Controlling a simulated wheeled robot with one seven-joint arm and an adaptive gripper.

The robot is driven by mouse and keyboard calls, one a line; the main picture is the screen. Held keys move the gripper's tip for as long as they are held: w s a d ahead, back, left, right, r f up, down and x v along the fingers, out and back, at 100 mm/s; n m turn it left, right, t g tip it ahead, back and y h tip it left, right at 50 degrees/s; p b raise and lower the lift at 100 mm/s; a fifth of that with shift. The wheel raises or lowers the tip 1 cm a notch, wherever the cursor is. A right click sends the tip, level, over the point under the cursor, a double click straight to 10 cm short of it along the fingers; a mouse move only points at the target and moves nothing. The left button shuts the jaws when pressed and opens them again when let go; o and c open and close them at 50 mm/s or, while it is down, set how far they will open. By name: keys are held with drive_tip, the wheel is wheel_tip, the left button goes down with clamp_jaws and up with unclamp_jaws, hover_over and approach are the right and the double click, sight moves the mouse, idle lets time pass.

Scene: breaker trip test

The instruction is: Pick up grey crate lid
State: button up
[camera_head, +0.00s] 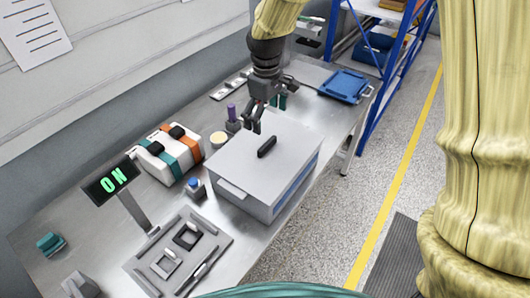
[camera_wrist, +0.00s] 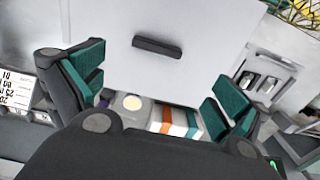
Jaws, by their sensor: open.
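The grey crate lid (camera_head: 245,165) lies flat on a grey crate (camera_head: 285,195) with a blue-marked side, in the middle of the bench. A short black bar handle (camera_head: 267,146) stands on top of the lid. My gripper (camera_head: 256,120) is above the lid's far part, near the handle, open and empty. In the wrist view the lid (camera_wrist: 200,25) fills the upper middle. The handle (camera_wrist: 157,47) lies ahead of the gap between the teal-padded fingers of my gripper (camera_wrist: 158,85), not between the pads. The exact height above the lid is hard to tell.
Orange-white-teal boxes (camera_head: 170,152) and a blue button (camera_head: 194,186) stand left of the crate. An "ON" display (camera_head: 112,180) and a grey fixture tray (camera_head: 178,250) are nearer. A blue tray (camera_head: 345,86) lies at the far end, beside a blue rack (camera_head: 385,75).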

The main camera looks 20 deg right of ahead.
sight(268, 143)
drive_tip(key=shift+w+f+p, duration=0.1)
drive_tip(key=shift+f+p, duration=0.5)
drive_tip(key=shift+f, duration=2.4)
drive_tip(key=shift+d+f+p, duration=0.15)
drive_tip(key=shift+f+p, duration=0.45)
drive_tip(key=shift+f, duration=0.7)
drive_tip(key=shift+d+f+p, duration=0.15)
drive_tip(key=shift+f+p, duration=0.4)
drive_tip(key=shift+f, duration=0.75)
drive_tip(key=c, duration=1.1)
